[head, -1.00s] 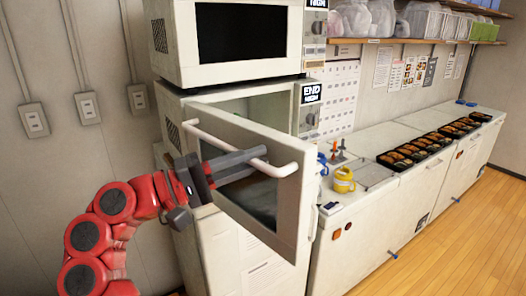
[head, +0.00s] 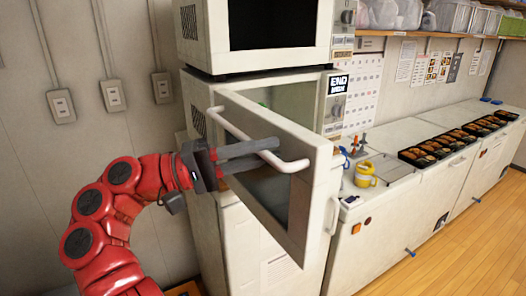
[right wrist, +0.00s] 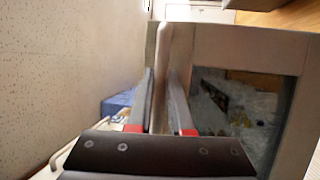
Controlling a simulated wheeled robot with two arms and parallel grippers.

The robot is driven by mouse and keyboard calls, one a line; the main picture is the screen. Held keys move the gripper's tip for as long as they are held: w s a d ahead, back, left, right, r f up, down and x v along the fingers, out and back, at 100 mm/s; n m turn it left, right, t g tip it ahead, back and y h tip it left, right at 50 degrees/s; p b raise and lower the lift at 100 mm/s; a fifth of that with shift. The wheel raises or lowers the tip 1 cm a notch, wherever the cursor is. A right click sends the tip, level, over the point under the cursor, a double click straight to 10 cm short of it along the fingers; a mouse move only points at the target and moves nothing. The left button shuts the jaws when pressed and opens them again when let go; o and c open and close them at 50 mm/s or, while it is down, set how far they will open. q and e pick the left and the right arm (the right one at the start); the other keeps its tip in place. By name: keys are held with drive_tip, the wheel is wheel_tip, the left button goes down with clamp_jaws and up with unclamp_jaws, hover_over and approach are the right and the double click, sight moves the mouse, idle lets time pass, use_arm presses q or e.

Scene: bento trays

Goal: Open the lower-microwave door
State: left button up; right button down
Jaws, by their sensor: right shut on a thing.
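The lower-microwave door (head: 322,192) stands partly open in the head view, angled out from the microwave body with its right edge toward me. Part of the cavity (head: 290,102) shows above the door's top edge. A pale bar handle (head: 235,130) runs across the upper part of the door. My right gripper (head: 268,153) is shut on this handle. In the right wrist view its fingers (right wrist: 161,85) lie on either side of the handle (right wrist: 171,50), beside the door's dark window (right wrist: 235,110). My left gripper is not in view.
An upper microwave (head: 250,60) sits on top. At right, a long white counter (head: 405,133) holds a yellow cup (head: 365,178) and several food trays (head: 415,158). Wall outlets (head: 113,95) are at left. Wooden floor (head: 475,240) is clear at right.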

drive_tip(key=c, duration=0.8)
unclamp_jaws()
drive_tip(key=shift+c, duration=0.2)
